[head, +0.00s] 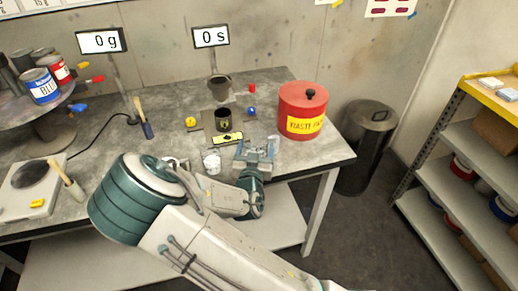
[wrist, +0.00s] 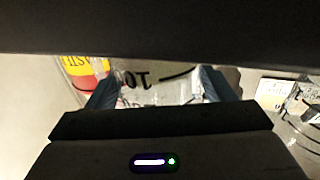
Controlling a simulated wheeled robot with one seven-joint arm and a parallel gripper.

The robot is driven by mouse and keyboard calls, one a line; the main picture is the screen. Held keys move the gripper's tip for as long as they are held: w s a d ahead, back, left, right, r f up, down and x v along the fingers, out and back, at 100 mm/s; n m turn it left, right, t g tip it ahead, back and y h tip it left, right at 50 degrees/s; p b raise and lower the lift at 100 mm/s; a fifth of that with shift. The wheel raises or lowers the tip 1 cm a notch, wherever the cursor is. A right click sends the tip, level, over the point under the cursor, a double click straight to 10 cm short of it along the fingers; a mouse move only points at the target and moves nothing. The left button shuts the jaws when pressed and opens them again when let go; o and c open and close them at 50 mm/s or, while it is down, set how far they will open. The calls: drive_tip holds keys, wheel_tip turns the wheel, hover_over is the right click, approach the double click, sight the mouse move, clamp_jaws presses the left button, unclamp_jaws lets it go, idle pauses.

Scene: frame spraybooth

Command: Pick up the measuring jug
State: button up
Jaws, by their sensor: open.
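The clear measuring jug (wrist: 165,92) shows between my fingers in the wrist view, with dark scale marks and a "10" on its wall. In the head view, a small clear part of it (head: 273,144) shows at my fingers, near the red waste can. My gripper (head: 256,155) is open at the bench top. In the wrist view its two bluish fingers (wrist: 160,90) stand on either side of the jug. I cannot tell whether they touch it. The jug's lower part is hidden by the gripper body.
The red waste can (head: 302,112) stands close by on the right. A clear glass vessel (head: 211,162) stands left of my gripper. A metal bin (head: 366,145) stands beyond the bench's right end.

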drive_tip(key=shift+w, duration=0.2)
drive_tip(key=c, duration=0.8)
